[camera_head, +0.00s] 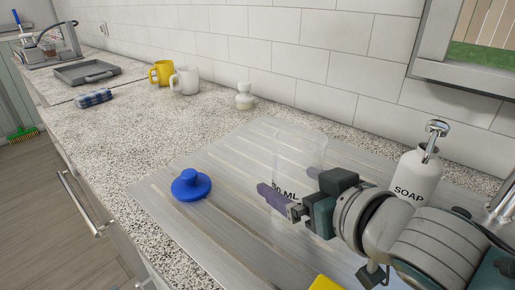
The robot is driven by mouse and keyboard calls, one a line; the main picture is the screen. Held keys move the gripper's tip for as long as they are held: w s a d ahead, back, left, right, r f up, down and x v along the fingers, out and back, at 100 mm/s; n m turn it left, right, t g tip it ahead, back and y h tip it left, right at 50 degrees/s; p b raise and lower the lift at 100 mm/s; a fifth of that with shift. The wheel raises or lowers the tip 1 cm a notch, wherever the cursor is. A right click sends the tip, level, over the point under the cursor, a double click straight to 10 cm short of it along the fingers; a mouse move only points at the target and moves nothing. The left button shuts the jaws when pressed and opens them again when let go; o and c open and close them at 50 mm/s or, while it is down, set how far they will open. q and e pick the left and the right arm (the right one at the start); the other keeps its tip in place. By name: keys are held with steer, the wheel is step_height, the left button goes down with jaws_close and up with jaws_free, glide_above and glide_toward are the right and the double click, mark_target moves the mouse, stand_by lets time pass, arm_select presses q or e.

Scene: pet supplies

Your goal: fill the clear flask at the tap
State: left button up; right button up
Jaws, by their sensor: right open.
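The clear flask (300,148), marked with "ML" lettering, stands upright on the ribbed metal draining board (160,208). My right gripper (280,200) is open at the flask's lower part. A blue lid-like piece with a knob (190,185) lies on the board to the left. Part of the metal tap (503,200) shows at the right edge. My left gripper is out of view.
A white soap dispenser (414,176) stands behind my right arm. A yellow object (326,283) shows at the bottom edge. Yellow (161,73) and white mugs (187,80), a white stacked item (244,97), a folded cloth (94,97) and a grey tray (87,72) sit farther back. The left counter is mostly clear.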

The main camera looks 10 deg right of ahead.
steer(key=shift+w+f, duration=0.1)
steer(key=shift+w, duration=0.15)
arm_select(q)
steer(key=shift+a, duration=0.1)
arm_select(e)
steer(key=shift+c, duration=0.4)
steer(key=c, duration=1.1)
steer(key=shift+r, duration=0.5)
arm_select(q)
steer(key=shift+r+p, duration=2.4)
steer(key=shift+p, duration=0.1)
arm_select(e)
step_height(320, 180, up, 19)
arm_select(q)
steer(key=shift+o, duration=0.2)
